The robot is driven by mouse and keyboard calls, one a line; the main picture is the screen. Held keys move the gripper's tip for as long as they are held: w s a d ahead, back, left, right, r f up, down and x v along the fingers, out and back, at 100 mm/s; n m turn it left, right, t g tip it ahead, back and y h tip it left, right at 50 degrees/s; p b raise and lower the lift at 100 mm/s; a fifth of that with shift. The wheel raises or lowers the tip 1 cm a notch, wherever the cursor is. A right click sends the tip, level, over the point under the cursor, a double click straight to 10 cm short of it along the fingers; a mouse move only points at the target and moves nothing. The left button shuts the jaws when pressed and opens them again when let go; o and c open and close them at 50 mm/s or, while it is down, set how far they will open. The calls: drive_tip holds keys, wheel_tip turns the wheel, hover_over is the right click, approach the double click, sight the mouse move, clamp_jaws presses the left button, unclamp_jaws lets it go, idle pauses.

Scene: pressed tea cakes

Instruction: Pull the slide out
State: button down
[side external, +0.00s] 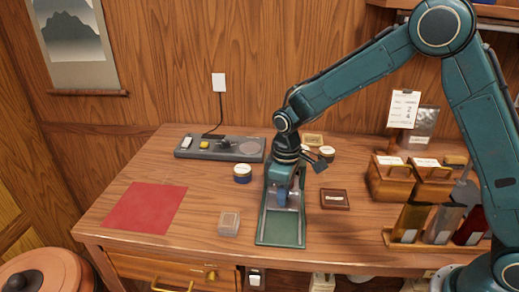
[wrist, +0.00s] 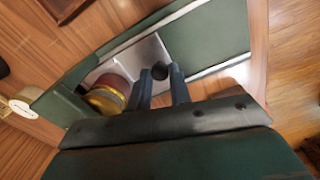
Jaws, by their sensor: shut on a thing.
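A long green press base (side external: 281,237) with pale metal edges lies near the table's front edge, and it also shows in the wrist view (wrist: 205,38). My gripper (side external: 286,203) points down over the base. A round stack with gold and reddish layers (wrist: 107,97) stands beside the fingers. In the side view my gripper hides the knob and much of the slide.
A red mat (side external: 143,207) lies at the left. A clear box (side external: 229,223) and a blue-banded jar (side external: 242,173) stand left of the base. A brown dish (side external: 335,199) lies close on its right. A grey console (side external: 219,147) is behind. Wooden boxes (side external: 390,184) and pouches fill the right.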

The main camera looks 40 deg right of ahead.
drive_tip(key=s+a, duration=0.7)
drive_tip(key=shift+s+a, duration=0.1)
drive_tip(key=shift+a, duration=0.05)
drive_tip(key=c, duration=1.3)
unclamp_jaws()
drive_tip(key=shift+r, duration=0.8)
wheel_tip(320, 180, up, 12)
drive_tip(key=shift+r, duration=0.15)
